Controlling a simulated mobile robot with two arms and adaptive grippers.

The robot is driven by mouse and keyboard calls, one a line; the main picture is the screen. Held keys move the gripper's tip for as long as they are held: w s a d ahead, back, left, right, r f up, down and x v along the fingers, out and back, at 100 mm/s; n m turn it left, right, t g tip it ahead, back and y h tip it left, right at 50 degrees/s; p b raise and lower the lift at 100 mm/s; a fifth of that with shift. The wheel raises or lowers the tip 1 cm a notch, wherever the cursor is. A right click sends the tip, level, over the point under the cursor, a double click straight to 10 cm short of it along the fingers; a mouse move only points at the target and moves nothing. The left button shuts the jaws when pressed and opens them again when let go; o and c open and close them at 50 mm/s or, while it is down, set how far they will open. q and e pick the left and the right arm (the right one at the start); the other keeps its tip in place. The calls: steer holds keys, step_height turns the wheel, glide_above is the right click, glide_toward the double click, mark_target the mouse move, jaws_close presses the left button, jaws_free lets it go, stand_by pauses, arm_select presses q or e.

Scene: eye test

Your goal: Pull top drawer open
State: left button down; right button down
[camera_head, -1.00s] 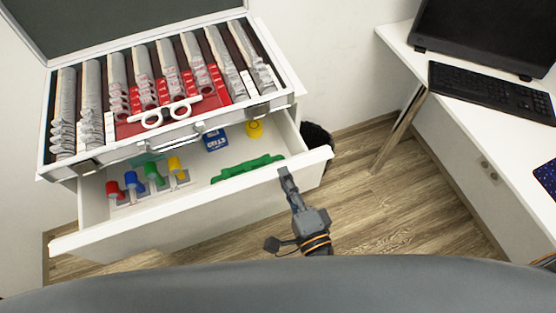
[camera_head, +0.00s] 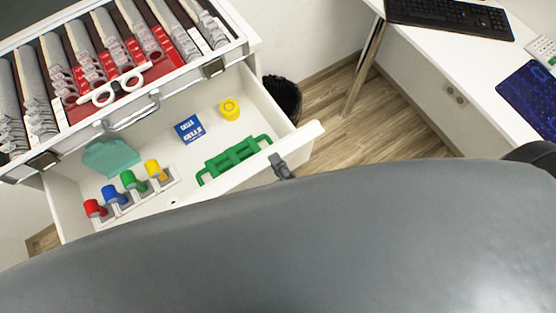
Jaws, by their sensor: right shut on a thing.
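The white top drawer (camera_head: 302,137) is pulled well out of the cabinet, showing its inside. My right gripper (camera_head: 278,161) is at the top edge of the drawer's front panel, toward its right end. It is shut on that panel; the curved grey part of my body hides the rest of the arm and much of the front panel. My left gripper is not in view.
The drawer holds red, blue, green and yellow pieces in a rack, a green frame (camera_head: 236,157), a blue box (camera_head: 188,129) and a yellow round item (camera_head: 229,109). A lens case (camera_head: 250,40) sits above. A black bin (camera_head: 284,95) and desk (camera_head: 480,70) are right.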

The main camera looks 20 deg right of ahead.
steer(key=c, duration=1.5)
jaws_free()
steer(key=shift+o, duration=0.2)
steer(key=v, duration=1.2)
